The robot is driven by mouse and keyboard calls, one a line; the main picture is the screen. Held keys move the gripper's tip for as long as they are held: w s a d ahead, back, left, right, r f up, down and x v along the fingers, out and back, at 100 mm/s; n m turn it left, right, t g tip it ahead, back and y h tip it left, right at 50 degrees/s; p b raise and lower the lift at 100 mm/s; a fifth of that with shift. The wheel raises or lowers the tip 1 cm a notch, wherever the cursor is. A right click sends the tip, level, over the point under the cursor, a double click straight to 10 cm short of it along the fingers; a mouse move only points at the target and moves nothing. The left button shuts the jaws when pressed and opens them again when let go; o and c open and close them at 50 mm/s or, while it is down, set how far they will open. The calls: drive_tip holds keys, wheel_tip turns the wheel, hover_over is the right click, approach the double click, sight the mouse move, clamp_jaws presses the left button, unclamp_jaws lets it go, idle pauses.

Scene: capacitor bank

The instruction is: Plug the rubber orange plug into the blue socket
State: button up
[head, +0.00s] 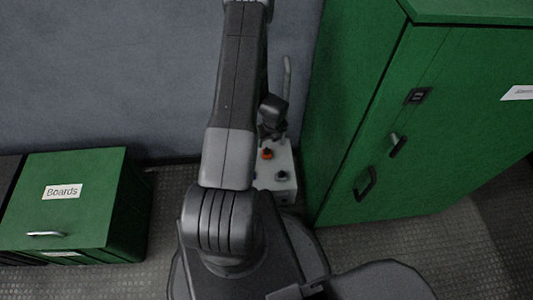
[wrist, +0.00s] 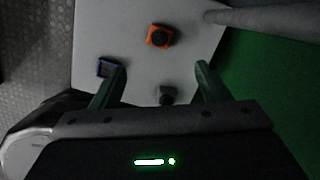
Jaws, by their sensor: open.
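An orange square piece with a dark round middle (wrist: 160,36) sits on top of a white box (wrist: 125,25); it also shows in the head view (head: 267,154). I cannot tell whether its dark middle is a separate plug. The blue socket (wrist: 107,68) lies on the same face, lower left, close to my left finger in the wrist view. A small dark knob-like piece (wrist: 166,95) stands between my fingers, apart from both. My gripper (wrist: 159,78) is open and empty above the box. In the head view my arm hides part of the box and the blue socket.
A tall green cabinet (head: 430,120) with handles stands close to the right of the white box. A grey pipe (head: 287,80) rises behind the box. A green "Boards" cabinet (head: 85,190) stands at the left, with grey floor between.

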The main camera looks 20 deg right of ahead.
sight(267, 149)
drive_tip(key=f, duration=0.2)
drive_tip(key=f+b, duration=0.1)
drive_tip(key=f, duration=0.1)
drive_tip(key=w+f+b, duration=0.1)
drive_tip(key=f, duration=0.1)
drive_tip(key=shift+a+f, duration=0.1)
drive_tip(key=shift+f, duration=0.25)
drive_tip(key=shift+w+f, duration=0.1)
drive_tip(key=shift+f, duration=0.25)
drive_tip(key=shift+f, duration=0.1)
drive_tip(key=f+b, duration=0.1)
drive_tip(key=f, duration=0.1)
drive_tip(key=w+f+b, duration=0.1)
drive_tip(key=f, duration=0.2)
drive_tip(key=shift+w+a, duration=0.1)
drive_tip(key=shift+w, duration=0.05)
drive_tip(key=shift+r, duration=0.1)
drive_tip(key=c, duration=1)
